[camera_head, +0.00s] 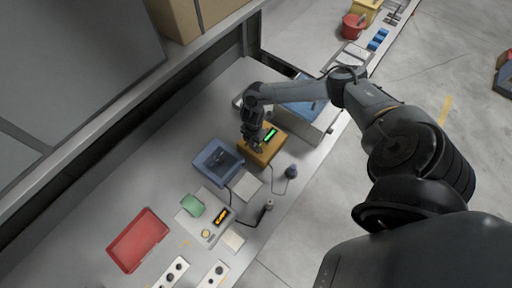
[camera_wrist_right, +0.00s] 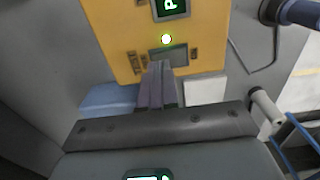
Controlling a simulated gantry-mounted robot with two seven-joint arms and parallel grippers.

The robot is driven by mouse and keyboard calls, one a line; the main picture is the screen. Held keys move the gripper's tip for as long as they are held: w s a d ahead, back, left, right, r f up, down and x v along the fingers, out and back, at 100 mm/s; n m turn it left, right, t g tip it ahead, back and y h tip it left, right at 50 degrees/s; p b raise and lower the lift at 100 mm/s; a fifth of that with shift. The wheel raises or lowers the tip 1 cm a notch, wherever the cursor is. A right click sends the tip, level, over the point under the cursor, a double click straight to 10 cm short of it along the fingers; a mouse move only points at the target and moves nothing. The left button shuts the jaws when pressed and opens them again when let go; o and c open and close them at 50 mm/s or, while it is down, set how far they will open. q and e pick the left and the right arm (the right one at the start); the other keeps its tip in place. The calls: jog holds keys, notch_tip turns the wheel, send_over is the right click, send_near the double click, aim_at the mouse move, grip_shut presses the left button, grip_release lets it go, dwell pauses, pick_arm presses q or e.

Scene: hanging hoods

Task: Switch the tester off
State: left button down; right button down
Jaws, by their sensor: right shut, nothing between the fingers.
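The tester appears to be the orange-yellow box (camera_head: 266,153) on the bench, with a lit green display (camera_head: 270,135). In the right wrist view, its yellow face (camera_wrist_right: 115,38) fills the top. A dark grey rectangular recess or switch (camera_wrist_right: 168,54) lies below the lamp. My right gripper (camera_head: 256,147) is shut and empty; its fingertips (camera_wrist_right: 160,66) are in front of that recess and partly cover it. I cannot tell whether they touch it. My left gripper is not in view.
A blue device (camera_head: 213,157) stands just left of the tester, and a blue-topped box (camera_head: 300,112) stands to its right. A red tray (camera_head: 120,250) lies at lower left.

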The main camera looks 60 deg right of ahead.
jog(key=shift+f, duration=0.45)
jog(key=shift+f+b, duration=0.35)
jog(key=shift+b, duration=0.2)
jog(key=shift+r, duration=0.1)
notch_tip(320, 180, up, 7)
jog(key=p, duration=0.7)
dwell(0.5)
